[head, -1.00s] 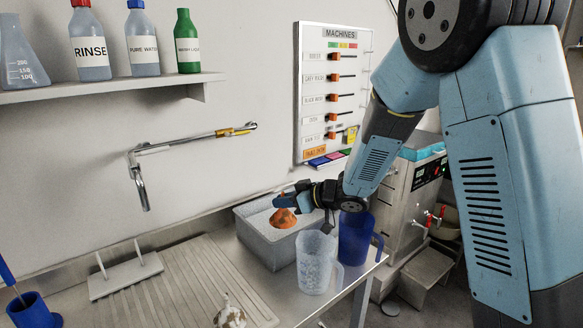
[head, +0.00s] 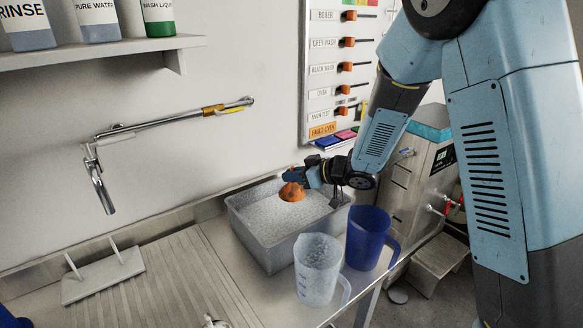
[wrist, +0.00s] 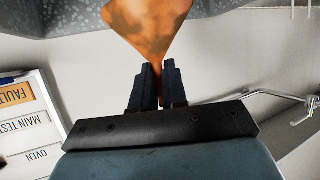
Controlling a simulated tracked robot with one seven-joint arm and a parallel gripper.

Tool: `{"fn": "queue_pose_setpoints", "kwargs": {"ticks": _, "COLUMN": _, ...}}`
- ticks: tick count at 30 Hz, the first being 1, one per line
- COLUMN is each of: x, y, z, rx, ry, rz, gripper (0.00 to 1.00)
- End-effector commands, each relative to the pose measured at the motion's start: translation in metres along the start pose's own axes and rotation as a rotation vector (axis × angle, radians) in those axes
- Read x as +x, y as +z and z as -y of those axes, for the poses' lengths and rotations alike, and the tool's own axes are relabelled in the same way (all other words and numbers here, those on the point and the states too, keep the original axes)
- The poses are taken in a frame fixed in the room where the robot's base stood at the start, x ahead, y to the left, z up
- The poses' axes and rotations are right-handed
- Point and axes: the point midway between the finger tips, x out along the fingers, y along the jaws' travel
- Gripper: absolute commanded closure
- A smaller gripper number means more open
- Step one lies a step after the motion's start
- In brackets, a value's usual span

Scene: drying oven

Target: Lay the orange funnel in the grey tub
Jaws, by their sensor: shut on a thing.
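The orange funnel (head: 292,192) is in my gripper (head: 298,176), which is shut on its narrow end. In the head view the funnel appears over the back part of the grey tub (head: 264,250), overlapping its far rim; whether it touches the tub I cannot tell. In the wrist view the funnel (wrist: 150,25) widens away from my closed fingers (wrist: 156,75), and the speckled grey tub (wrist: 50,16) shows behind it. The tub looks otherwise empty, with a speckled inside.
A clear jug (head: 317,268) and a blue jug (head: 367,238) stand close in front and to the right of the tub. A wall tap (head: 104,190) and a ribbed drainboard (head: 175,285) are to the left. The machines board (head: 345,70) hangs behind.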

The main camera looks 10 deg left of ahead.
Motion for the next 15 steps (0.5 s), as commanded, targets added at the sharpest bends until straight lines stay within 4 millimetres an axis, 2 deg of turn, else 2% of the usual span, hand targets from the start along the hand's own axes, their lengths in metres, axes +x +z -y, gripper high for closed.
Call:
{"fn": "queue_pose_setpoints", "kwargs": {"ticks": 6, "x": 0.006, "y": 0.019, "z": -0.002, "rx": 0.003, "ry": 0.002, "rz": 0.0, "gripper": 1.0}}
{"fn": "queue_pose_setpoints", "kwargs": {"ticks": 15, "x": 0.009, "y": 0.027, "z": -0.003, "rx": 0.001, "ry": 0.004, "rz": 0.0, "gripper": 1.0}}
